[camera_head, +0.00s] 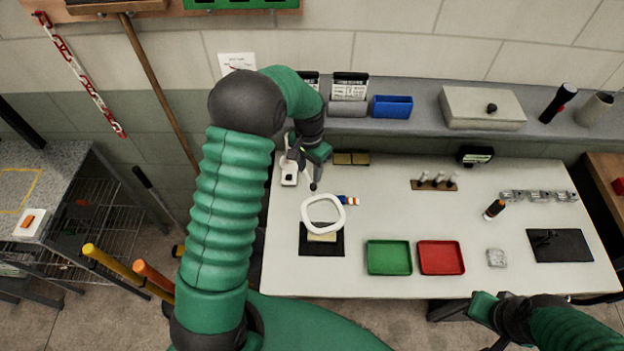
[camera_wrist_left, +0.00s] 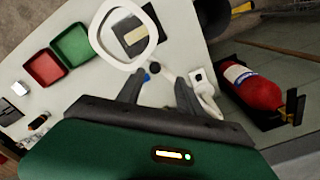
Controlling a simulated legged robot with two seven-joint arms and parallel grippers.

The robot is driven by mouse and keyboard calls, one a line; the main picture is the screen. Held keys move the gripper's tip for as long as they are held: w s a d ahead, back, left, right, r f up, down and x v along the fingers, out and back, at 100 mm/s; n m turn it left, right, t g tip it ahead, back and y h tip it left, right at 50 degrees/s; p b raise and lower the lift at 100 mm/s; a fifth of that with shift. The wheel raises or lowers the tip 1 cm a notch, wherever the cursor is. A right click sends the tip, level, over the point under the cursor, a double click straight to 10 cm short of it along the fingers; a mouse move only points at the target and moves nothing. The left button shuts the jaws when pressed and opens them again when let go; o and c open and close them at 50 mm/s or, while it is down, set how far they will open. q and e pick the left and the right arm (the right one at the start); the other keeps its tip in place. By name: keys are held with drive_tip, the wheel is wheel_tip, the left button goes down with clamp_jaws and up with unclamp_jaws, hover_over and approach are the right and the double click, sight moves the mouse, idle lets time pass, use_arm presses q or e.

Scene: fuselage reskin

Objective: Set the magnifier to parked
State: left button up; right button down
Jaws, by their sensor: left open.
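The magnifier (camera_head: 341,215) is a white rounded ring on a white arm. Its ring stands over a black mat (camera_head: 307,247) that bears a pale yellowish piece. The magnifier's base (camera_head: 289,176) is at the table's back left corner, partly hidden by my left arm. My left gripper (camera_head: 313,178) is beside the base, behind the ring. In the left wrist view, the jaws (camera_wrist_left: 158,88) are apart with nothing gripped; the magnifier's ring (camera_wrist_left: 152,38) lies beyond them and its base is right of them. My right gripper (camera_head: 492,310) is at the table's front edge, its fingers unclear.
A green tray (camera_head: 389,257) and a red tray (camera_head: 441,257) stand right of the mat. A small blue-and-orange item (camera_head: 348,200) lies near the ring. A grey shelf (camera_head: 425,118) runs behind the table (camera_head: 400,215). A red extinguisher (camera_wrist_left: 250,88) shows in the left wrist view.

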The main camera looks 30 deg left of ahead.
sight(312, 184)
use_arm(q)
drive_tip(key=f, duration=0.3)
drive_tip(key=f+p, duration=0.1)
drive_tip(key=shift+w+f, duration=0.3)
drive_tip(key=shift+d+f+p, duration=0.15)
drive_tip(key=shift+d+f, duration=0.25)
drive_tip(key=shift+f, duration=0.2)
drive_tip(key=shift+d+f+p, duration=0.15)
drive_tip(key=shift+d+f, duration=0.25)
drive_tip(key=shift+f, duration=0.2)
drive_tip(key=shift+s+d, duration=0.15)
drive_tip(key=shift+d, duration=0.05)
drive_tip(key=shift+a+f, duration=0.15)
drive_tip(key=shift+a, duration=0.45)
drive_tip(key=c, duration=0.5)
drive_tip(key=shift+a, duration=0.2)
clamp_jaws()
drive_tip(key=shift+d, duration=0.2)
drive_tip(key=shift+w+d, duration=0.15)
drive_tip(key=shift+w, duration=0.15)
use_arm(e)
drive_tip(key=shift+w+d+r, duration=0.55)
drive_tip(key=shift+d+r, duration=0.05)
drive_tip(key=shift+r, duration=0.2)
use_arm(q)
drive_tip(key=shift+a, duration=0.2)
use_arm(e)
drive_tip(key=shift+s+a+r, duration=0.1)
drive_tip(key=shift+a, duration=0.1)
